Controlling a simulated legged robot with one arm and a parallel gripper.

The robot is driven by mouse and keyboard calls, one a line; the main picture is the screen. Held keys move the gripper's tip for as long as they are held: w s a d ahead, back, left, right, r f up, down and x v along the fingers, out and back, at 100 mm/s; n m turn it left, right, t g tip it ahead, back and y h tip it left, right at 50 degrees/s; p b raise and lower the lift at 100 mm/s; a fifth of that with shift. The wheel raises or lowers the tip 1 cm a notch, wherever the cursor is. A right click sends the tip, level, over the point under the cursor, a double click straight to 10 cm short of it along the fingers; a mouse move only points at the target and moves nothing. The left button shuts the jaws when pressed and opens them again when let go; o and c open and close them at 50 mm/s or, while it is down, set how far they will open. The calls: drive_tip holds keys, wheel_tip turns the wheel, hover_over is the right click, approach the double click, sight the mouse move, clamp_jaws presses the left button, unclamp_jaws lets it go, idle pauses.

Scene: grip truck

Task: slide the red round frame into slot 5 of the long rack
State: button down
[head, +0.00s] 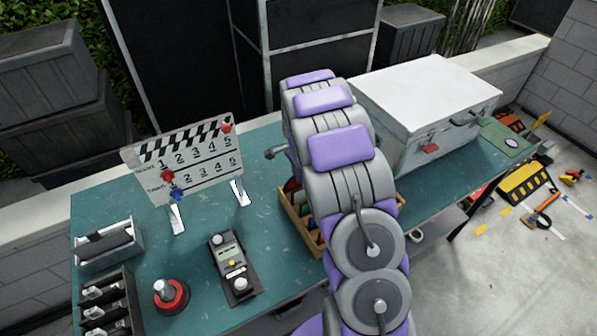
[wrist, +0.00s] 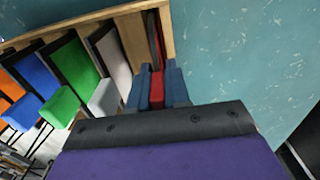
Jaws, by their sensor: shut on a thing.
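The long rack (wrist: 132,37) is a light wooden tray holding a row of coloured pieces. In the head view the rack (head: 298,228) stands on the table, partly hidden behind my arm. My gripper (wrist: 156,86) has its two blue-grey fingers shut on the red tab of the red frame (wrist: 155,40). The frame shows edge-on as a thin red and dark strip at the rack's right end, beside the end wall. Its round shape, its depth in the slot and any slot numbers cannot be made out. In the head view my arm hides the gripper and the frame.
Orange, blue, green (wrist: 70,66) and white (wrist: 112,62) pieces fill the rack to the left. On the table (head: 200,235) are a clapperboard (head: 190,160), a control box (head: 232,266), a red-based knob (head: 170,295) and a white case (head: 425,105). Bare tabletop lies right of the rack in the wrist view.

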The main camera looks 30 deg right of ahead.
drive_tip(key=shift+f, duration=0.25)
drive_tip(key=c, duration=1)
unclamp_jaws()
wheel_tip(320, 180, up, 17)
drive_tip(key=p, duration=0.2)
drive_tip(key=shift+r+p, duration=0.15)
drive_tip(key=shift+p, duration=0.15)
